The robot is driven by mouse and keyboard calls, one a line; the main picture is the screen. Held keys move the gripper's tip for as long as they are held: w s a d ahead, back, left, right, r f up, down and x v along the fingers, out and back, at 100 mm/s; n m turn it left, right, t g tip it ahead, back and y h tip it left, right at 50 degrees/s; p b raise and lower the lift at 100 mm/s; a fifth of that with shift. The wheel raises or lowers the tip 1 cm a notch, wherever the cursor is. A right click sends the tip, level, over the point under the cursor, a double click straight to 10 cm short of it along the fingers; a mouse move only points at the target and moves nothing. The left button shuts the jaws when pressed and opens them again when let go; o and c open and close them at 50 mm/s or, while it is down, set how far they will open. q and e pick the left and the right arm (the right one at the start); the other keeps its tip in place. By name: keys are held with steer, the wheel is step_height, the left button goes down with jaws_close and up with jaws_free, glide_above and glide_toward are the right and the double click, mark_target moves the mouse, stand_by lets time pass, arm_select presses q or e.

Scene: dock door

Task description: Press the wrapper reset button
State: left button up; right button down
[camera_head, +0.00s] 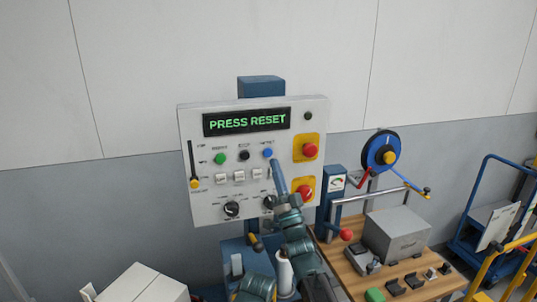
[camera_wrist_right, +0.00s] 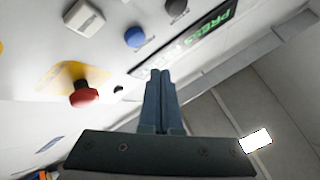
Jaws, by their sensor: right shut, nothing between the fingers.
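The control panel (camera_head: 196,122) stands upright with a lit display (camera_head: 247,121) that reads "PRESS RESET". The blue button (camera_head: 267,153) sits at the right end of a row with a green button (camera_head: 220,157) and a black button (camera_head: 244,155). Its label is too small to read surely. My right gripper (camera_head: 276,163) is shut and empty, its tips just below the blue button in the head view. In the right wrist view, the shut fingers (camera_wrist_right: 160,75) point toward the panel, apart from the blue button (camera_wrist_right: 135,37) in the picture. Contact cannot be told. My left gripper is not in view.
Red mushroom buttons on yellow plates (camera_head: 310,150) are on the panel's right side, near my right gripper. A wooden bench (camera_head: 349,279) with a grey box (camera_head: 397,235) stands to the right. A blue cart (camera_head: 470,222) is farther right.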

mark_target(267, 149)
steer(key=shift+w+a, duration=0.3)
steer(key=shift+w, duration=0.55)
steer(key=shift+w+a, duration=0.25)
steer(key=shift+w, duration=0.6)
steer(key=shift+w, duration=0.15)
stand_by(0.6)
steer(key=shift+w+a, duration=0.15)
steer(key=shift+w, duration=0.1)
steer(key=shift+w+a, duration=0.15)
steer(key=shift+w, duration=0.35)
stand_by(0.7)
steer(key=shift+s, duration=0.15)
steer(key=shift+s+d, duration=0.25)
steer(key=shift+s, duration=0.5)
steer(key=s, duration=0.1)
steer(key=s+d, duration=0.1)
steer(key=s, duration=0.2)
steer(key=shift+s+d, duration=0.3)
steer(key=shift+s, duration=0.05)
